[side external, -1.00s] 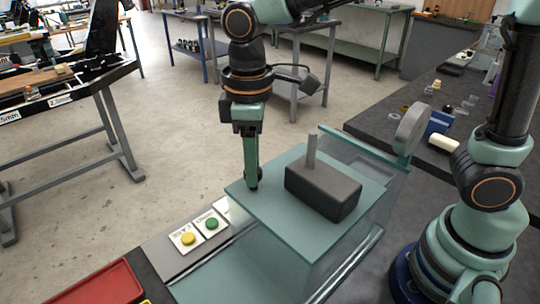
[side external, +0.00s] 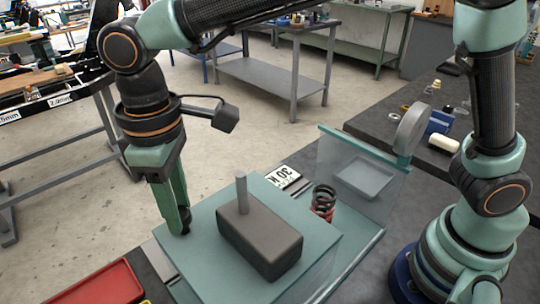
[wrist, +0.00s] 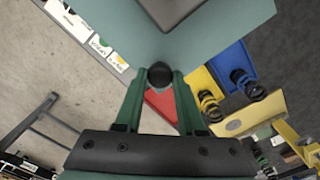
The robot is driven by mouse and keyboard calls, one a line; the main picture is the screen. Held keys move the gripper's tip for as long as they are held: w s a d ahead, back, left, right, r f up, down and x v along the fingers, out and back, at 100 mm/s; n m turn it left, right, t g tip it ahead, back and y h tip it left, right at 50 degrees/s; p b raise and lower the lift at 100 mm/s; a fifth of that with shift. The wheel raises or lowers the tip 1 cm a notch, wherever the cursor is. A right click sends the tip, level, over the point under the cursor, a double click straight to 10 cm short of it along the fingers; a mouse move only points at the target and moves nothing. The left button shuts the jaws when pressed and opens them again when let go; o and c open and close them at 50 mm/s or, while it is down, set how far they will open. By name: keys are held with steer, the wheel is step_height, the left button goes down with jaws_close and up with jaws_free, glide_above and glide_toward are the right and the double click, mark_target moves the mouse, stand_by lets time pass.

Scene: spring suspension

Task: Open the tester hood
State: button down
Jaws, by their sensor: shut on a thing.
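The tester hood (side external: 205,250) is a translucent teal box with a dark grey block (side external: 262,240) and an upright grey pin on its top. It sits toward the front left, clear of the back part of the tester. A red coil spring with dark upper turns (side external: 324,202) stands uncovered behind it. My gripper (side external: 180,224) points down at the hood's left edge. In the wrist view my fingers (wrist: 159,85) close on a round dark knob (wrist: 159,73) at the edge of the teal hood (wrist: 235,18).
A clear upright panel (side external: 360,178) with a round grey disc stands behind the spring. A label reading 30 K (side external: 284,176) lies beside the opening. A red tray (side external: 98,286) is at the front left. The wrist view shows yellow and blue bins (wrist: 236,62) with springs.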

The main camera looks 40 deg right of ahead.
steer(key=c, duration=0.5)
jaws_free()
steer(key=shift+r, duration=0.1)
step_height(320, 180, up, 12)
steer(key=w+d+f+m+t+y, duration=0.1)
steer(key=d+m, duration=0.1)
steer(key=d, duration=0.7)
steer(key=w+d+m+t, duration=0.1)
steer(key=d+m+t, duration=0.15)
steer(key=d, duration=0.75)
steer(key=s+d+f+m+t, duration=0.1)
steer(key=s+d+f+m, duration=0.1)
steer(key=d, duration=0.4)
steer(key=s+d+f+m+t+h, duration=0.1)
steer(key=s+d+f+m, duration=0.1)
steer(key=d+f, duration=0.3)
steer(key=shift+s+d+f, duration=0.2)
steer(key=shift+s+d, duration=0.3)
steer(key=shift+d, duration=0.55)
